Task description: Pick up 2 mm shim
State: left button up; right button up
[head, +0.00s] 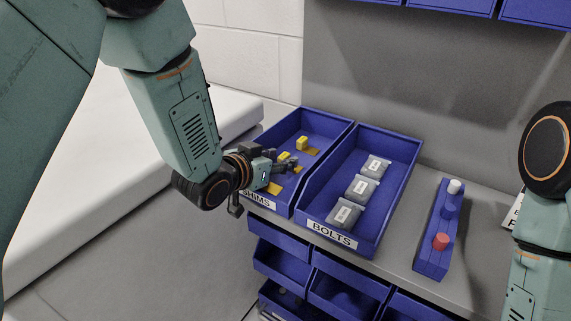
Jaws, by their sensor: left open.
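Several small yellow shims lie in the blue bin labelled SHIMS (325,134). One blocky yellow shim (302,143) stands toward the back, and another yellow piece (284,156) is close to my left gripper's fingers. A flat yellow piece (273,188) lies nearer the front. I cannot read any thickness, so I cannot tell which is the 2 mm shim. My left gripper (287,162) is open over the SHIMS bin, its fingers among the shims and hiding part of them. I cannot tell whether it touches one. My right gripper is out of view; only my right arm shows at the right edge.
A blue BOLTS bin (398,150) with several grey labelled boxes (361,187) stands directly right of the SHIMS bin. Further right, a blue holder (431,260) carries a white and a red knob. Blue bins (280,264) hang below; a grey panel (440,80) rises behind.

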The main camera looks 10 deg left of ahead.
pick_arm(q)
jog(key=shift+w+f, duration=0.1)
jog(key=shift+w, duration=0.2)
jog(key=shift+c, duration=0.4)
grip_shut()
